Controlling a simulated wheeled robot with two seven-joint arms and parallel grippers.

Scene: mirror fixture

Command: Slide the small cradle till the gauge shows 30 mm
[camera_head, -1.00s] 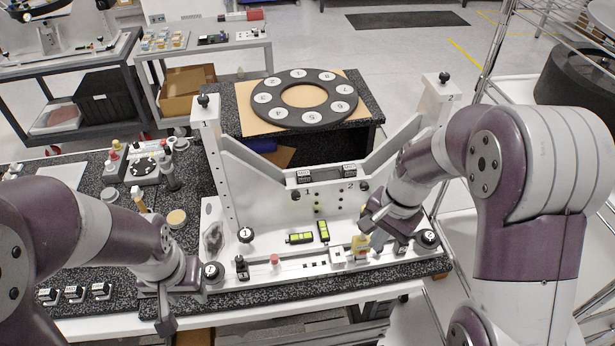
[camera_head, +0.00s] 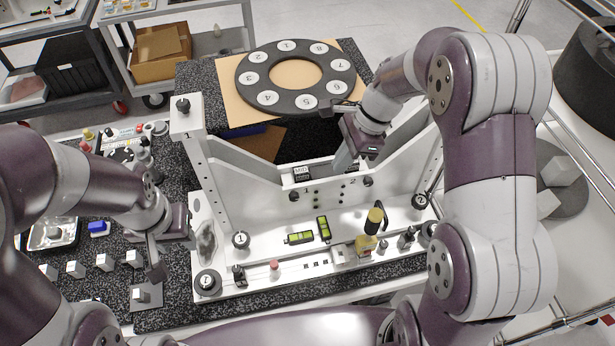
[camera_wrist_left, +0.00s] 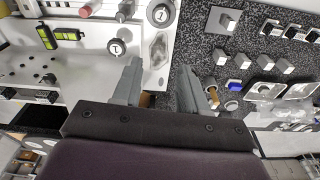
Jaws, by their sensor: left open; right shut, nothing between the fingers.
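A small white block with a yellowish part (camera_head: 346,254), which may be the small cradle, sits on the front rail of the white fixture (camera_head: 215,215). A small dark display (camera_head: 301,174), perhaps the gauge, is on the fixture's back wall; its reading is too small to tell.
Two green-yellow levels (camera_head: 311,233) lie on the fixture's base. A black-and-yellow cylinder (camera_head: 374,220) stands behind the rail's right part, and a red-topped peg (camera_head: 274,265) stands at its left. A numbered black ring (camera_head: 295,112) lies behind. Several small blocks (camera_head: 105,262) are at left.

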